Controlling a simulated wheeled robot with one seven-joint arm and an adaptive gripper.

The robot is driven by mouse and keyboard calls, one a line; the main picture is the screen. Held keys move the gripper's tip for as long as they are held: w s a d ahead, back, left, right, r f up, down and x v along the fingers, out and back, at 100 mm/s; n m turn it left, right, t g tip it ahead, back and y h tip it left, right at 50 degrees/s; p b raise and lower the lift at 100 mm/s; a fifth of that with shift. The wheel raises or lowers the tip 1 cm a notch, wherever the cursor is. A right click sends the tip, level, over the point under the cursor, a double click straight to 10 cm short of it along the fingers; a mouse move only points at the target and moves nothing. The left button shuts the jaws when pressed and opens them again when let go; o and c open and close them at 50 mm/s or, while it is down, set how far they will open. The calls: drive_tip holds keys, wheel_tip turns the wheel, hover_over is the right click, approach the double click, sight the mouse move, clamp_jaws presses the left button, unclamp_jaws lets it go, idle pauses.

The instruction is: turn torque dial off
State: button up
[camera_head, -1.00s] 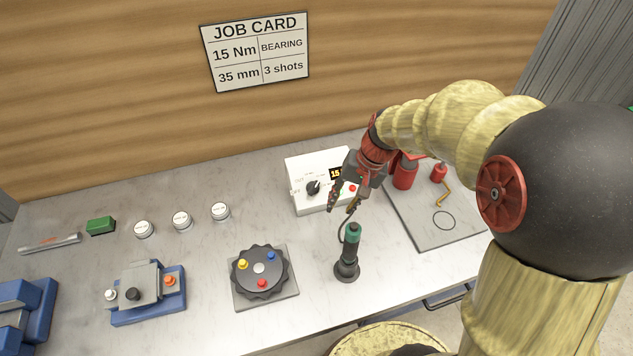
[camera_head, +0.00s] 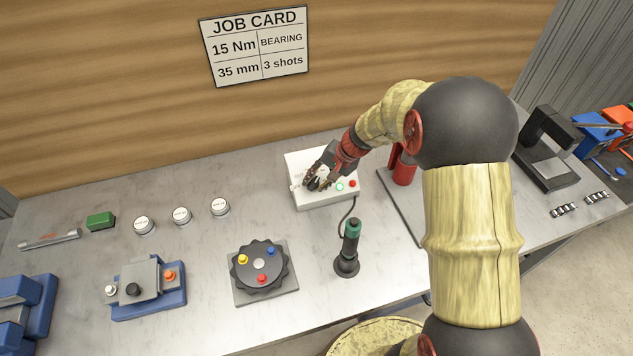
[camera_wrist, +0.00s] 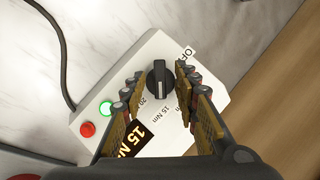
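The white torque controller box (camera_head: 336,201) stands on the bench near the wall. Its black torque dial (camera_wrist: 160,78) shows in the wrist view between the fingers, with labels OFF, 15 Nm and 20 around it. The dial's white mark lies along the picture's vertical; which label it points to is hard to tell. The display (camera_wrist: 135,140) reads 15 N, the rest cut off by a finger. My gripper (camera_wrist: 160,88) is open, with one finger on each side of the dial and gaps visible. In the head view my gripper (camera_head: 313,183) largely covers the dial.
A lit green button (camera_wrist: 106,108) and a red button (camera_wrist: 88,129) are on the box face. A cable leads to the upright green-topped screwdriver (camera_head: 349,250) in front. A black rotary fixture (camera_head: 261,268) stands left of it. A red press (camera_head: 403,170) is close at right.

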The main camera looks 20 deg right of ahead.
drive_tip(key=shift+f, duration=0.1)
drive_tip(key=shift+c, duration=0.8)
clamp_jaws()
